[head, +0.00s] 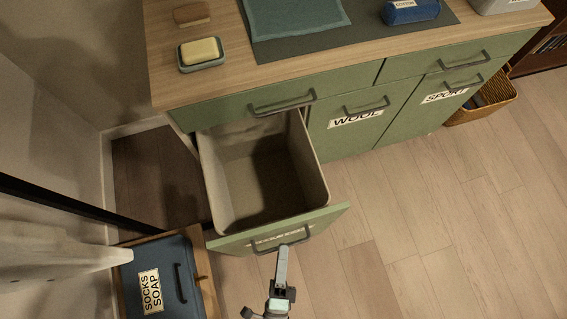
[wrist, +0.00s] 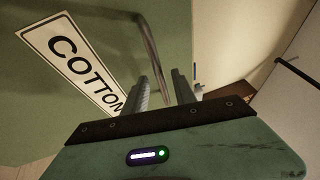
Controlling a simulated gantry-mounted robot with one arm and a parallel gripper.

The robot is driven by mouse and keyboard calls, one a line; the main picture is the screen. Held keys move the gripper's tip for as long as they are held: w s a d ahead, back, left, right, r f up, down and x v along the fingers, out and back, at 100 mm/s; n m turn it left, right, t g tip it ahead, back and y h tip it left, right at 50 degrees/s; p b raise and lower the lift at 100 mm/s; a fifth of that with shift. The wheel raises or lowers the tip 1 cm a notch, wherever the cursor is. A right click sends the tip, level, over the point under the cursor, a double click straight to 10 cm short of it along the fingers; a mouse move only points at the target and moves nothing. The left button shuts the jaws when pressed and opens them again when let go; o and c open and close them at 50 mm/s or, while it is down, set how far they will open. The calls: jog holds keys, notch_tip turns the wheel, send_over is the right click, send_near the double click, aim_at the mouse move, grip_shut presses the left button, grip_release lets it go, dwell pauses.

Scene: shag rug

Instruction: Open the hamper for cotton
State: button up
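The cotton hamper is a pull-out with a green front (head: 325,215) and a grey-beige bin (head: 225,175). It stands pulled well out from the cabinet, tilted in the head view, and its bin looks empty. The COTTON label (wrist: 75,60) reads clearly in the wrist view. The hamper's dark bar handle (head: 265,245) is also in the wrist view (wrist: 149,40), running down to between my fingers. My gripper (head: 282,252) is at this handle, with a finger on each side of the bar. Whether the fingers press on the bar is unclear.
The WOOL front (head: 340,143) and SPORT front (head: 415,110) are shut, as is the drawer above (head: 215,105). A blue SOCKS SOAP box (head: 150,255) stands close left of the hamper. A wicker basket (head: 495,95) is at far right. Wooden floor (head: 430,220) is clear to the right.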

jog(key=p+v, duration=0.1)
jog(key=v, duration=0.7)
jog(key=shift+s+p, duration=0.3)
jog(key=shift+p, duration=0.1)
